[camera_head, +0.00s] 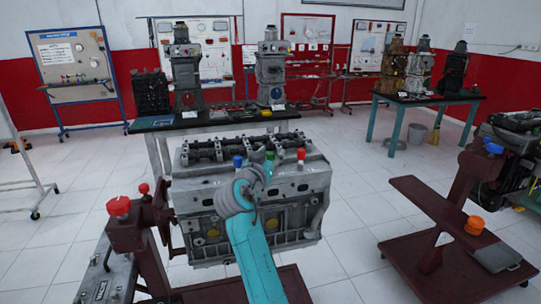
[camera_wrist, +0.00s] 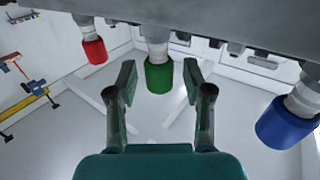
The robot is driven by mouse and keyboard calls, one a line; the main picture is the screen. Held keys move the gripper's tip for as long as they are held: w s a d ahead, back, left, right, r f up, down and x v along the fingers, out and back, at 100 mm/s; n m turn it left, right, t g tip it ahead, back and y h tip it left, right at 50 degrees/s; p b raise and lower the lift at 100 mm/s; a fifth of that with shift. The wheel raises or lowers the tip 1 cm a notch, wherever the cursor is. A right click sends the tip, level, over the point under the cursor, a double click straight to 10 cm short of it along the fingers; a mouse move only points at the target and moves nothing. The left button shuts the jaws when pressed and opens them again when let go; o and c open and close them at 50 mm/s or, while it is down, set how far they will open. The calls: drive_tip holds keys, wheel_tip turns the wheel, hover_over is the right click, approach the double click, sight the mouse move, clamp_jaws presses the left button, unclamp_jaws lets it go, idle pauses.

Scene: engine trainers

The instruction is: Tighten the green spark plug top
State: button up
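The green spark plug top (camera_wrist: 159,76) hangs from the engine's edge in the wrist view, centred ahead of my gripper (camera_wrist: 160,84). My gripper is open, one finger on each side of the green top, with a gap on both sides. In the head view the green top (camera_head: 269,155) shows just above my arm, partly hidden. My gripper's fingers are hidden behind the arm there. The engine block (camera_head: 300,186) stands in front of me with the tops along its upper edge.
A red top (camera_wrist: 95,50) and a blue top (camera_wrist: 287,121) flank the green one in the wrist view. In the head view they are the blue top (camera_head: 238,161) and red top (camera_head: 301,155). A dark red stand (camera_head: 137,232) is at left, a dark red trolley (camera_head: 437,245) at right.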

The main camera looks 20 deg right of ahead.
drive_tip(key=v, duration=1.2)
